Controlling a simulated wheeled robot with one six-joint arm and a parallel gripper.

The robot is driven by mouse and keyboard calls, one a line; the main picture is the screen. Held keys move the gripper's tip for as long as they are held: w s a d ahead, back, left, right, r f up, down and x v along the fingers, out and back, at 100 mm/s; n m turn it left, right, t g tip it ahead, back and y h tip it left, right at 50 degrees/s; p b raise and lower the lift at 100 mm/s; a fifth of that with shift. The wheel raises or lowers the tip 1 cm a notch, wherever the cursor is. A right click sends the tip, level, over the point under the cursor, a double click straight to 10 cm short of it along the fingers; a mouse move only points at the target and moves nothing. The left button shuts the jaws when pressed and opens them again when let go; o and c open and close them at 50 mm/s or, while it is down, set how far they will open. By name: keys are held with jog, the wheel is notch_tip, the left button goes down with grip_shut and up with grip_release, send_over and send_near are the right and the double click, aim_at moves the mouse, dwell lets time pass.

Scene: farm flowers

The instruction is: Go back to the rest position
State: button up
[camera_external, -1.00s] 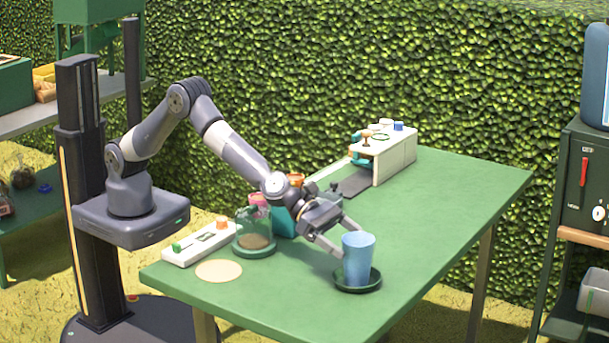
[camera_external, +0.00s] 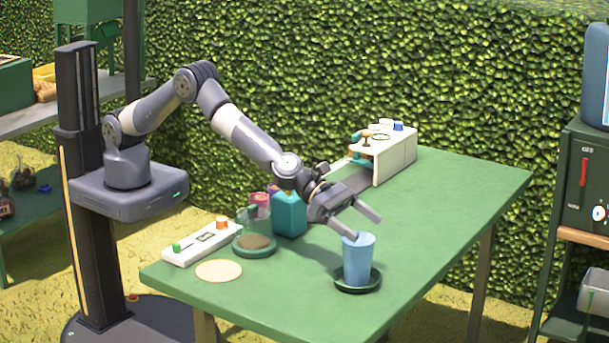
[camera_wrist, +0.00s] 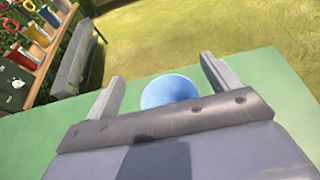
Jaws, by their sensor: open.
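The blue cup (camera_external: 358,260) stands upright on a dark green saucer (camera_external: 371,284) near the front of the green table. In the wrist view, the cup (camera_wrist: 169,90) shows as a round blue shape beyond and between the two open fingers (camera_wrist: 163,87). I cannot tell from these views exactly how far apart the fingertips and the rim are.
A teal container (camera_external: 289,214), a dark green round dish (camera_external: 254,250), a white panel with buttons (camera_external: 200,245) and a beige disc (camera_external: 218,271) sit at the table's left. A white stand (camera_external: 395,157) is at the back. The table's right side (camera_external: 450,215) is clear.

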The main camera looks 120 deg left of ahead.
jog(key=s+d+r+m+h, duration=0.1)
jog(key=s+d+r, duration=0.4)
jog(key=d, duration=0.3)
jog(key=s+d+r+m+h, duration=0.1)
jog(key=s+d+r+h, duration=0.1)
jog(key=s+d+r, duration=0.3)
jog(key=shift+s+d+m+g+p, duration=0.3)
jog(key=shift+s+d+p, duration=0.25)
jog(key=shift+d, duration=1.25)
jog(key=shift+s, duration=0.1)
